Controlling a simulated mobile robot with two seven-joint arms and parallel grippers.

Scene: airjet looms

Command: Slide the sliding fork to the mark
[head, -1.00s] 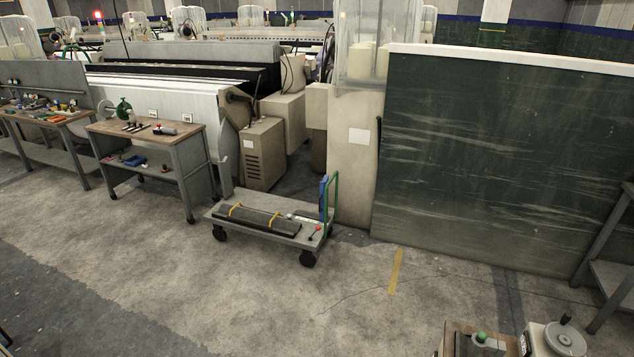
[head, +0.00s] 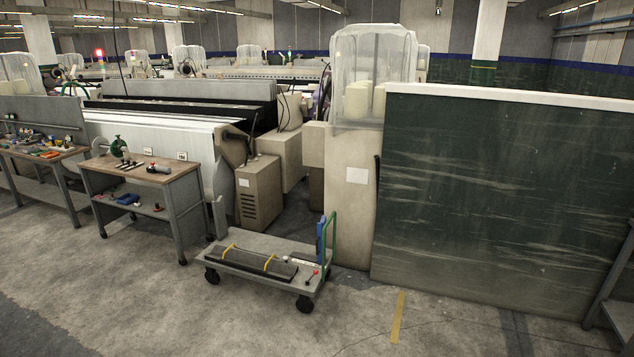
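I cannot pick out a sliding fork in the head view. A yellow strip (head: 397,317) is on the concrete floor at the lower right of centre; I cannot tell whether it is the mark of the task. A grey trolley (head: 228,252) with a green handle stands left of the strip. It carries a dark slab (head: 252,262) with yellow straps, and a small red-knobbed lever (head: 311,276) near the handle. Neither of my grippers is in view.
Two workbenches (head: 139,171) with tools stand at the left. A loom (head: 165,133) and a beige cabinet (head: 259,195) stand behind the trolley. A large dark green panel (head: 500,190) closes the right side. The floor (head: 200,320) in front is clear.

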